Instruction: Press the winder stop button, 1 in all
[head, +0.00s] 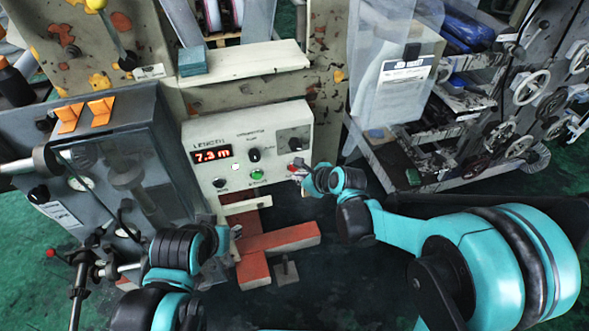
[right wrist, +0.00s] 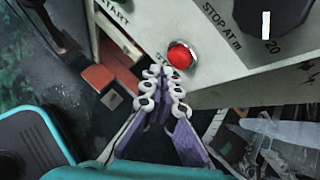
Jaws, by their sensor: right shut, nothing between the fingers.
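The winder's control panel (head: 235,180) has a red display reading 7.3 m, knobs and a green button (head: 257,174). The red stop button (right wrist: 180,56) shows clearly in the right wrist view, with a label beside it partly covered by my fingers. My right gripper (right wrist: 164,74) is shut and empty, its tips just below and left of the button. Whether they touch the panel I cannot tell. In the head view the right gripper (head: 303,173) is at the panel's lower right and partly covers the red button. My left gripper (head: 217,238) is low, below the panel; its fingers are unclear.
A grey cabinet (head: 130,150) with orange switches stands left of the panel. A pale shelf (head: 245,60) with a teal block is above it. A red cross-shaped piece (head: 280,240) lies below. A cart (head: 430,140) with a clear-covered box is at right.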

